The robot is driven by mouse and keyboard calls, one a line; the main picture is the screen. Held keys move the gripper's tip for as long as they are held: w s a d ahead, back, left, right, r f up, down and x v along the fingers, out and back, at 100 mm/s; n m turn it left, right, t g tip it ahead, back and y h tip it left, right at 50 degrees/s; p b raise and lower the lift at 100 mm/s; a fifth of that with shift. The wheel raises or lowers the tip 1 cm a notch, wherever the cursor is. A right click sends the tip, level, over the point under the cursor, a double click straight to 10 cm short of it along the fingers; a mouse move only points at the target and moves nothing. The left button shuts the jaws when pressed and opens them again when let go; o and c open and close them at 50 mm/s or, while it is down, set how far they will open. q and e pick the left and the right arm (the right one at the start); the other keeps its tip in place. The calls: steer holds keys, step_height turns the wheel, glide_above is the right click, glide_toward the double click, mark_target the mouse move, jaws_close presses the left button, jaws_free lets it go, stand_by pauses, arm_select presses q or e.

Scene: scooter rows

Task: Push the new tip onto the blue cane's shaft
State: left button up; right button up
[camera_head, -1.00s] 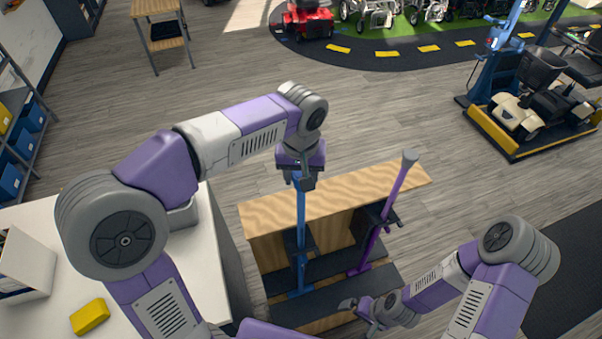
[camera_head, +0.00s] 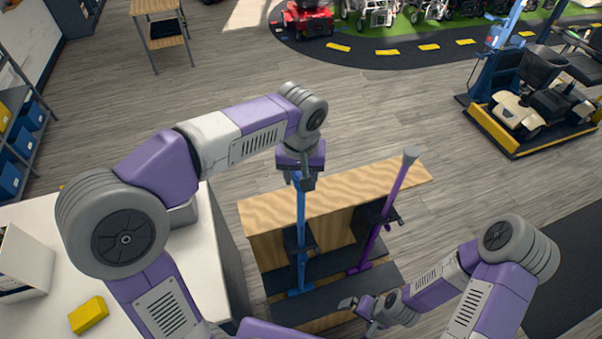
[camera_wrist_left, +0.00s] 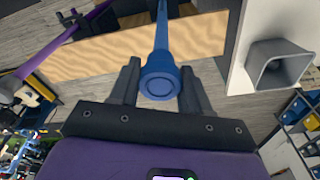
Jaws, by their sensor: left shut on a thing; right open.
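The blue cane (camera_head: 301,225) stands upside down and upright in a stand, its shaft end up. My left gripper (camera_head: 304,184) is at the top end of this shaft. In the left wrist view, the round blue tip (camera_wrist_left: 160,84) is between the two fingers of my left gripper (camera_wrist_left: 160,92), shut on it. The blue shaft (camera_wrist_left: 161,25) runs straight away behind the tip, in line with it. How far the tip sits on the shaft is hidden. My right gripper (camera_head: 360,313) is open and empty, low in front of the stand.
A purple cane (camera_head: 391,200) with a grey tip (camera_head: 410,153) leans in the same wooden stand (camera_head: 345,190), to the right. A white table (camera_head: 205,265) with a yellow block (camera_head: 88,315) is at the left. The floor behind the stand is clear.

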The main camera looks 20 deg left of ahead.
arm_select(q)
steer(key=shift+f, duration=0.3)
steer(key=o, duration=1.1)
steer(key=shift+o, duration=0.5)
steer(key=o, duration=0.4)
steer(key=shift+c, duration=0.2)
steer(key=shift+r, duration=0.1)
steer(key=shift+r+p, duration=2.85)
steer(key=shift+r, duration=0.6)
steer(key=shift+r+p, duration=0.5)
steer(key=shift+r, duration=0.5)
